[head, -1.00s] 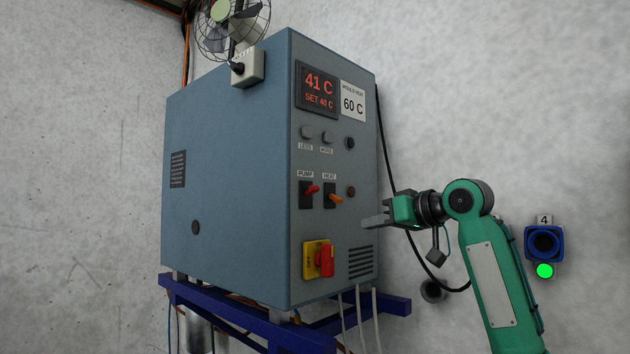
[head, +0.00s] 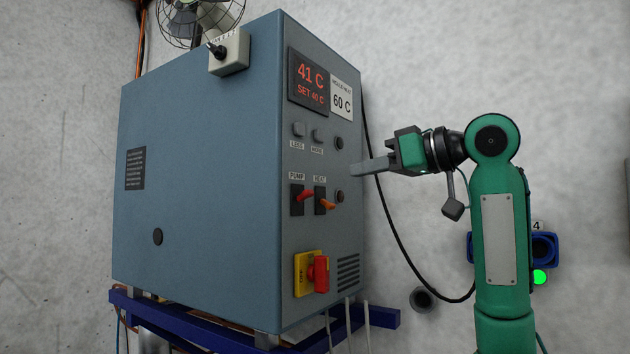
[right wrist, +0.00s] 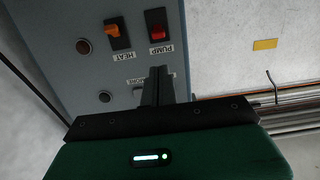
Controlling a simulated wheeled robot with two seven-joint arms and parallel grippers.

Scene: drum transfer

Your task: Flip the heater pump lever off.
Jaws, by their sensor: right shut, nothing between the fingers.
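The heater cabinet (head: 210,180) is a grey-blue box. Its panel carries the red pump lever (head: 306,195) under the label PUMP, tilted upward in the head view. The orange heat lever (head: 327,205) stands right of it and tilts downward. In the right wrist view, which is upside down, the pump lever (right wrist: 158,33) and heat lever (right wrist: 112,30) show beyond my fingers. My right gripper (head: 356,169) is shut and empty, at the panel's right side, a little higher than the levers. It also shows in the wrist view (right wrist: 158,84). No contact with a lever is visible. My left gripper is out of view.
A display (head: 308,82) reads 41 C, SET 40 C. A red rotary switch (head: 320,273) on a yellow plate sits below the levers. A fan (head: 200,18) stands behind the cabinet. A black cable (head: 390,225) hangs right of it. Blue supports (head: 190,330) carry the cabinet.

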